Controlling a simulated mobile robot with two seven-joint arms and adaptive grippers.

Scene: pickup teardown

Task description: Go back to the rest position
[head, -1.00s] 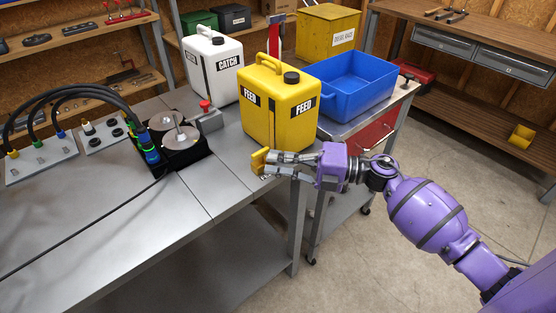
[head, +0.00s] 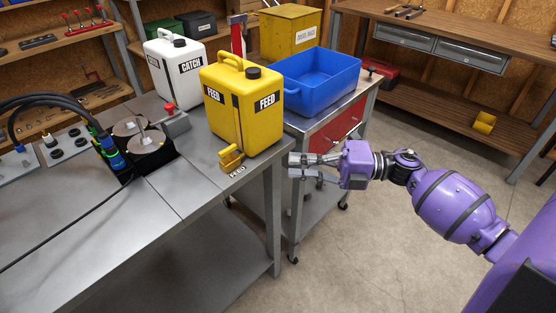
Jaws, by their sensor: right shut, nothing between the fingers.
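My right gripper (head: 293,166) is shut and empty. It hangs in free air off the table's right edge, to the right of a small yellow piece. A yellow FEED jug (head: 240,115) stands upright just behind the piece. My left gripper is not in view.
A white CATCH jug (head: 172,65) stands behind the yellow jug. A blue bin (head: 320,80) sits on a cart (head: 350,103) behind my right gripper. A pump unit (head: 145,145) with black hoses is on the table. The floor (head: 350,260) at right is clear.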

